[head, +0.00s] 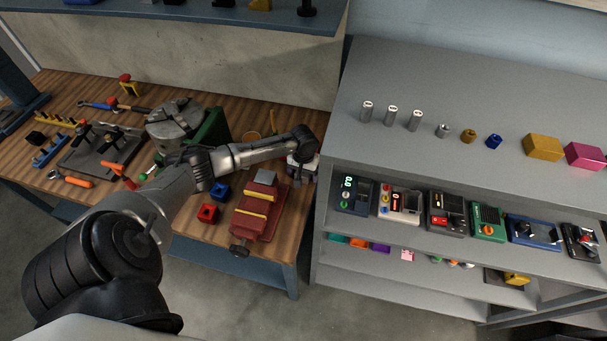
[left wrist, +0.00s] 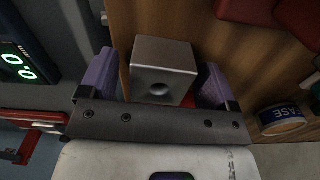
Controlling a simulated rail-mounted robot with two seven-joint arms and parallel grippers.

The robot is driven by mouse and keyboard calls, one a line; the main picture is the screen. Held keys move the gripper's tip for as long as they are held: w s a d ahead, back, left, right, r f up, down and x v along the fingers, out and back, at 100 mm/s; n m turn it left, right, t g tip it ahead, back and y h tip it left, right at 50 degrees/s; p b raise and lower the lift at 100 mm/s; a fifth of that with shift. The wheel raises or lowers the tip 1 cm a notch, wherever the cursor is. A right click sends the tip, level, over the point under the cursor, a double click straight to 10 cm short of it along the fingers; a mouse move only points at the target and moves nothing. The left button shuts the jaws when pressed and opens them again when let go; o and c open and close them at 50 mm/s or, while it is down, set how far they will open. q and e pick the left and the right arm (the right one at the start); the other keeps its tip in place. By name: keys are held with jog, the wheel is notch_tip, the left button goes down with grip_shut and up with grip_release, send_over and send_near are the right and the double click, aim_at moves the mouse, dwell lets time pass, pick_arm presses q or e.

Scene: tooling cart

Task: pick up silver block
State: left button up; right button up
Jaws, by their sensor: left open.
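The silver block (left wrist: 163,68), a grey metal cube with a round hollow in one face, shows in the left wrist view. It is near the wooden bench top, between the two purple fingers of my left gripper (left wrist: 159,82). The fingers are apart, with a small gap visible beside the block. In the head view my left gripper (head: 303,168) is at the bench's right edge, beside the red vise (head: 258,208), and hides what is under it. A grey block (head: 265,177) shows at the vise's far end; I cannot tell whether it is the same block. My right gripper is not in view.
A labelled tin (left wrist: 283,119) stands near the gripper in the left wrist view. Red and blue small blocks (head: 208,213) lie left of the vise. The grey shelf unit (head: 335,150) with several devices stands close on the right.

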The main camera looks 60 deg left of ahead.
pick_arm(q)
jog(key=shift+c, duration=0.4)
jog(key=c, duration=1)
jog(key=shift+c, duration=0.3)
jog(key=shift+r, duration=0.1)
